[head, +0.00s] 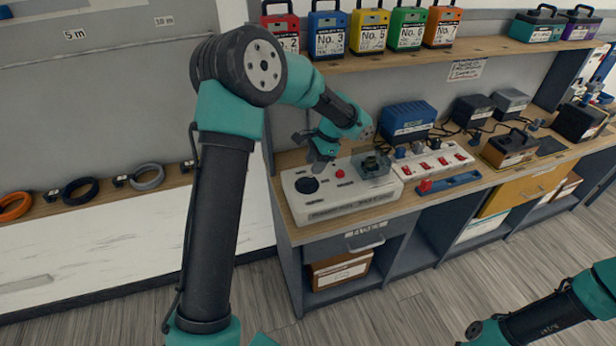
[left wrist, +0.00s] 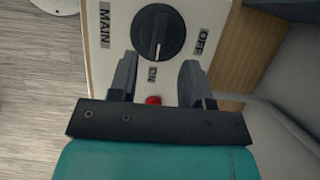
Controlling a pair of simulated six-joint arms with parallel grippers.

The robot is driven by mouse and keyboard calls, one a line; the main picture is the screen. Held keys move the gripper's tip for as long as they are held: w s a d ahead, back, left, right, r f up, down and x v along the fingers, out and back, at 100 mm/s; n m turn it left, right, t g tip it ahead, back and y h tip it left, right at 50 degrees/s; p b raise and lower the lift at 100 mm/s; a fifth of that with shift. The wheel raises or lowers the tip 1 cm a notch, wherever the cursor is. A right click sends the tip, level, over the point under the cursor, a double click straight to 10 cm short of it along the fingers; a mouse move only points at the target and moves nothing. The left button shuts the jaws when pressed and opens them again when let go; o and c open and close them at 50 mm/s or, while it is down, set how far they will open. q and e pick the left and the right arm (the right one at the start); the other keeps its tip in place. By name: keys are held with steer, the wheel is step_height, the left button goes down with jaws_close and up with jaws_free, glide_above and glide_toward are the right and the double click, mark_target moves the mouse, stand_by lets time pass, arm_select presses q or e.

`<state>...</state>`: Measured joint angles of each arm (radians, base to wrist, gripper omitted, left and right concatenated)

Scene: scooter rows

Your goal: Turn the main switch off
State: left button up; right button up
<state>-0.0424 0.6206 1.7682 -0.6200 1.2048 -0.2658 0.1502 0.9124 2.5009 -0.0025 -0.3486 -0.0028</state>
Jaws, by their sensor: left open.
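The main switch (left wrist: 158,33) is a round black knob on a white panel (head: 350,199). It also shows in the head view (head: 307,185). In the left wrist view its white pointer line points down at the ON label (left wrist: 152,74). The OFF label (left wrist: 203,40) is to its right and the MAIN label (left wrist: 105,25) to its left. My left gripper (head: 315,160) is open and empty above the panel. In the left wrist view the knob lies just beyond and between its fingertips (left wrist: 158,62); contact cannot be told. My right gripper is out of view.
A red button (head: 340,174) and a clear-covered box (head: 372,166) sit on the same panel. A power strip with red switches (head: 432,165) and a blue tray (head: 450,183) stand to the right. Cases line the shelf (head: 400,61) above.

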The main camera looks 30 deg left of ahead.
mark_target(307, 178)
arm_select(q)
steer(key=x, duration=0.5)
steer(key=shift+s+f, duration=0.15)
steer(key=shift+f, duration=0.25)
jaws_close()
